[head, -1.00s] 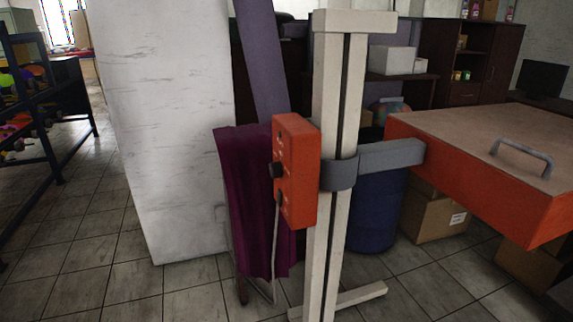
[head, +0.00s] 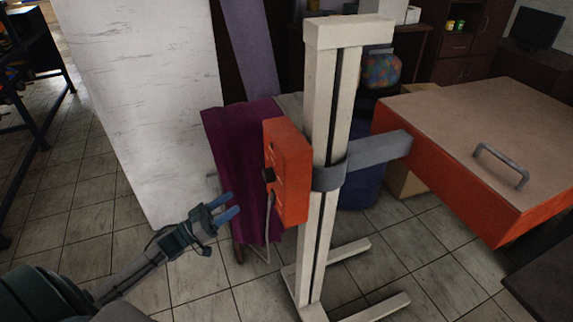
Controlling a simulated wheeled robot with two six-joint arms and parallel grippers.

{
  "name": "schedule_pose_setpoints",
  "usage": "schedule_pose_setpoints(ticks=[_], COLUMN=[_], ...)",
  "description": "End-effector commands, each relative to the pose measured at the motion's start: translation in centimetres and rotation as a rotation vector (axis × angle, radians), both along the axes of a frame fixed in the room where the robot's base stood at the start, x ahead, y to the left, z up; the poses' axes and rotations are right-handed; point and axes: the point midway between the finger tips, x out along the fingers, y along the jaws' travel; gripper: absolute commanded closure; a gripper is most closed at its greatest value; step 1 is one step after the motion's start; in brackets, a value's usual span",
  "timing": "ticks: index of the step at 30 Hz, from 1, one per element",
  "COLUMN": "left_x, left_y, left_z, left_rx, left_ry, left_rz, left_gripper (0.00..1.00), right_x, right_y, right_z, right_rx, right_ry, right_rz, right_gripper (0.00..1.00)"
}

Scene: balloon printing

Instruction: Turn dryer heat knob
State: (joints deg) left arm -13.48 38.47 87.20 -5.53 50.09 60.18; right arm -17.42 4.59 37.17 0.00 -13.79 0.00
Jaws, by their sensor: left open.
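The orange control box (head: 290,172) of the dryer is fixed to the pale upright stand (head: 318,215). A black knob (head: 268,175) sticks out from its left face. The dryer's wide orange body (head: 450,187) with a brown top and grey handle extends to the right on a grey bracket. My left gripper (head: 226,207) is open and empty, its two blue fingers pointing right. It is left of and lower than the knob in the picture, apart from it. My right gripper is out of view.
A purple cloth (head: 236,170) hangs behind the control box. A tall white panel (head: 145,110) stands at left. A blue barrel (head: 360,185) and a cardboard box (head: 405,180) are behind the stand. The stand's feet (head: 375,308) spread on the tiled floor.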

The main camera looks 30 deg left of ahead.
Motion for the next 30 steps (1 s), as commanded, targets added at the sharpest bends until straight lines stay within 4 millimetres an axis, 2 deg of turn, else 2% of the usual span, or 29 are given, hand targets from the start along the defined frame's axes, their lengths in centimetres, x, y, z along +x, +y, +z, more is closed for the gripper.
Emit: schedule_pose_setpoints(ticks=[5, 16, 22, 30], left_x=[0.2, 5.1, 7.2, 7.9], left_y=[-0.1, -3.6, -5.1, -5.6], left_z=[1.2, 4.0, 4.8, 4.8], left_rx=[-0.012, -0.014, -0.011, -0.009], left_ry=[-0.021, -0.023, -0.020, -0.017], left_rz=[-0.036, -0.033, -0.033, -0.034], left_gripper=[0.41, 0.41, 0.41, 0.41], right_x=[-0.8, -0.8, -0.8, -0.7], right_y=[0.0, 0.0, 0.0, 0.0], right_z=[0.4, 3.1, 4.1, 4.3], right_rx=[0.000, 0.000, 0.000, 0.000], right_ry=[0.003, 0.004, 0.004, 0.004], right_rz=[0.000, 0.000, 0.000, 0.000], right_gripper=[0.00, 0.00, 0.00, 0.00])
